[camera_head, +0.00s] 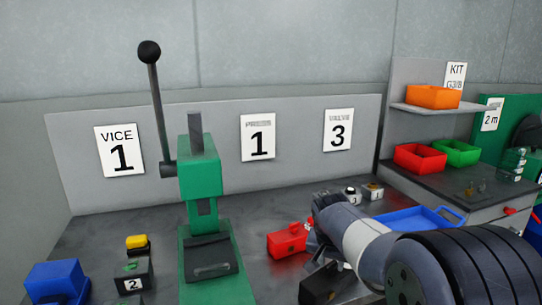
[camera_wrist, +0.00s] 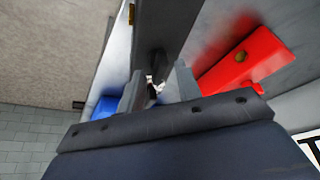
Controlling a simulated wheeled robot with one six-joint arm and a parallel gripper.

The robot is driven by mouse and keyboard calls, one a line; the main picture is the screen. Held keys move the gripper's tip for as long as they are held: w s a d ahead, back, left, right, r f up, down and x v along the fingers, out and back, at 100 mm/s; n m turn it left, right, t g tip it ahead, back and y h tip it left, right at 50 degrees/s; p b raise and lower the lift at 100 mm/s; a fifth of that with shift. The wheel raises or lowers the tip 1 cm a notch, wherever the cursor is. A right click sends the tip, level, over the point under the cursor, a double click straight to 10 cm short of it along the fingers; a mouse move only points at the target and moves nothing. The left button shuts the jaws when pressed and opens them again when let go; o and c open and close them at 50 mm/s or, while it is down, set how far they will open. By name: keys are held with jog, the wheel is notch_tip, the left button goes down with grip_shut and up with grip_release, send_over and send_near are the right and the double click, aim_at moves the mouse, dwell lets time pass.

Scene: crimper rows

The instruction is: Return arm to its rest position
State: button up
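My arm reaches in from the lower right of the head view, its grey and white forearm low over the dark bench (camera_head: 160,262). My gripper shows in the wrist view (camera_wrist: 154,90), where its two grey fingers stand apart. A small pale and dark detail shows between the fingertips; I cannot tell what it is, and I see nothing clearly gripped. In the head view the fingers are not clear behind my wrist. A red block-like device (camera_head: 287,241) stands just left of my wrist. It also appears right of the fingers in the wrist view (camera_wrist: 245,62).
A green press (camera_head: 200,168) with a tall black-knobbed lever stands left of centre. A blue vice (camera_head: 57,283) and a yellow-topped block (camera_head: 137,242) are at left. A blue tray (camera_head: 440,213) lies right, beyond my arm. A shelf holds an orange bin (camera_head: 433,97) above red (camera_head: 419,158) and green bins (camera_head: 457,152).

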jog(key=shift+d+n+y, duration=0.1)
jog(key=shift+n+y, duration=0.45)
jog(key=shift+n, duration=0.8)
jog(key=shift+d+n+y, duration=0.1)
jog(key=shift+n+y, duration=0.45)
jog(key=shift+n, duration=0.8)
jog(key=v, duration=1)
jog(key=shift+s+r, duration=0.3)
jog(key=shift+r, duration=0.05)
jog(key=shift+f, duration=0.1)
